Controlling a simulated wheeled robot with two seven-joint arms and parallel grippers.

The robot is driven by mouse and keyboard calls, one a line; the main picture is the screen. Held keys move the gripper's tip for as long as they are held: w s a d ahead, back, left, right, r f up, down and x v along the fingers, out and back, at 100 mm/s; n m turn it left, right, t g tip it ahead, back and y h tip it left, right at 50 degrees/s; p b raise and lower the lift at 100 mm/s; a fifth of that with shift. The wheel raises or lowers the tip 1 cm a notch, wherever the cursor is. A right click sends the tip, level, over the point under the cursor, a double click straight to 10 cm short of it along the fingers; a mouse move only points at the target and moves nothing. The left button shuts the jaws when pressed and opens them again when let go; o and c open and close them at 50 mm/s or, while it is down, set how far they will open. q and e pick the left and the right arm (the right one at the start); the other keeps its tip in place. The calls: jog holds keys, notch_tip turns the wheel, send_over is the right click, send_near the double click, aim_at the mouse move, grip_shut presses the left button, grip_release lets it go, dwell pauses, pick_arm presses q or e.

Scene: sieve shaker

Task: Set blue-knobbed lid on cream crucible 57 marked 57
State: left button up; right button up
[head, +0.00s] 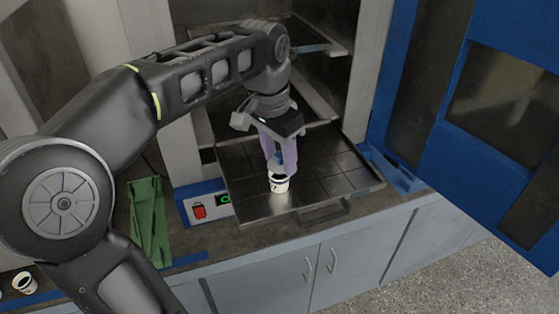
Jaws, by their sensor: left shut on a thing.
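The cream crucible (279,184) stands upright on the dark metal tray at the front of the open cabinet. It has dark marks on its side, too small to read. My left gripper (278,163) points down right above the crucible, its pale fingers shut on the blue-knobbed lid (277,158). Only a bit of blue shows between the fingers. The lid's lower part is at or just over the crucible's dark mouth; I cannot tell whether they touch. My right gripper is not in view.
The gridded tray (330,170) with a front handle (324,211) has free room right of the crucible. A blue cabinet door (480,140) stands open at right. A green rack (150,222), a control box (205,203) and another cup (25,282) are on the counter at left.

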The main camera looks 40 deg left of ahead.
pick_arm(q)
jog(key=shift+f, duration=0.45)
jog(key=shift+f, duration=0.1)
jog(key=shift+f+b, duration=0.4)
jog(key=o, duration=1.3)
